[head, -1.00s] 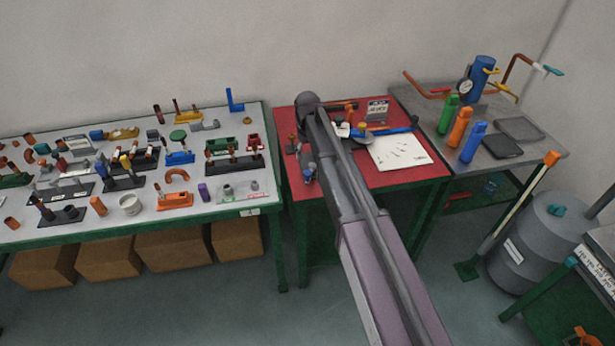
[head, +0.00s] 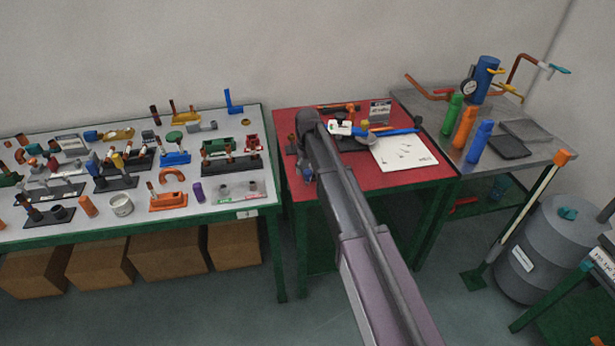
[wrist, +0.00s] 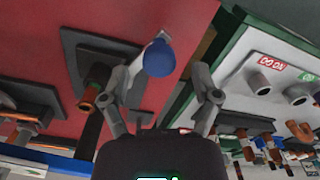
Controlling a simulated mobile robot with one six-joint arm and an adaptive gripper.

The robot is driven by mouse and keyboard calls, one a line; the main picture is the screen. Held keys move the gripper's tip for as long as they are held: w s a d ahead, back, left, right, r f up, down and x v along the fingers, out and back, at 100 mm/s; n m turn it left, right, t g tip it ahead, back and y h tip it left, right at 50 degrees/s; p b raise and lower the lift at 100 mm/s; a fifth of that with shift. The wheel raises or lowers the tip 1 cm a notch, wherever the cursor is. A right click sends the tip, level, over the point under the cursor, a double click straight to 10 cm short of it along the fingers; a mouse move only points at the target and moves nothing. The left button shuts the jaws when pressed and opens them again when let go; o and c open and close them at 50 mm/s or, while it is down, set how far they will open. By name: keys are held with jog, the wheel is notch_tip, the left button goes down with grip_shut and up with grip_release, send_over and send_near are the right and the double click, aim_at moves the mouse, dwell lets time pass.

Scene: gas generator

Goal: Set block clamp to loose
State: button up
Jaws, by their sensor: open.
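A part with a rounded blue end and a pale shaft (wrist: 162,58) shows in the wrist view, in front of my gripper. I cannot tell for sure whether it belongs to the block clamp. My gripper (wrist: 165,85) is open, with one finger to each side of this blue end, and no grip on it shows. A dark grey block-like fitting (wrist: 85,60) lies on the red surface to the left. In the head view my arm hides much of the red table (head: 400,181), and a small blue part (head: 307,174) shows beside the arm.
The red table also bears a white sheet (head: 404,153), a small sign (head: 380,110) and a blue-handled tool (head: 395,131). A grey table (head: 232,208) crowded with fittings stands at the left. Several bottles, one orange (head: 464,127), stand on the right bench (head: 535,158).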

jog(key=shift+f+b, duration=0.6)
jog(key=shift+f, duration=0.25)
grip_shut()
